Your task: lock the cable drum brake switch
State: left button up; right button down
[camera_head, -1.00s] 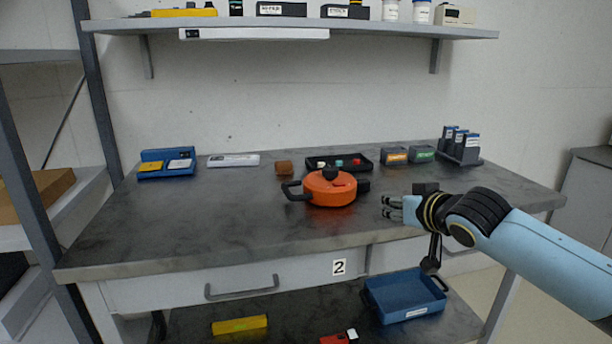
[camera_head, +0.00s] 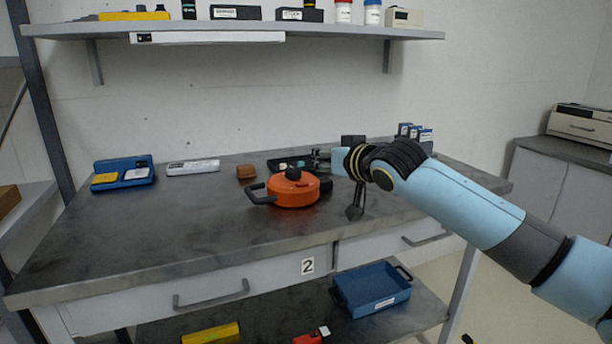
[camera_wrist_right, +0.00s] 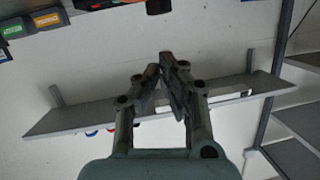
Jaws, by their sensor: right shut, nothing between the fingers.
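The orange cable drum (camera_head: 292,192) stands on the grey workbench, with a black handle on its left side and a black knob (camera_head: 293,173) on top. A small red piece (camera_head: 302,184) shows on its top beside the knob; I cannot tell how the brake switch is set. My right gripper (camera_head: 318,158) is in the air behind and just right of the drum, not seen touching it. In the right wrist view its fingers (camera_wrist_right: 167,70) meet at the tips, shut and empty. My left gripper is not in view.
A black tray with small parts (camera_head: 282,165) lies partly behind my right gripper. A brown block (camera_head: 246,172), a white bar (camera_head: 193,167) and a blue case (camera_head: 124,185) sit to the left. A wall shelf (camera_head: 240,30) hangs above. The bench front (camera_head: 190,235) is clear.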

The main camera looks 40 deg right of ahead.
send_over(302, 184)
jog(key=s, duration=0.2)
jog(key=f, duration=0.3)
jog(key=f+b, duration=0.1)
jog(key=shift+w+d+f, duration=0.1)
jog(key=shift+w+f, duration=0.1)
jog(key=shift+f, duration=0.6)
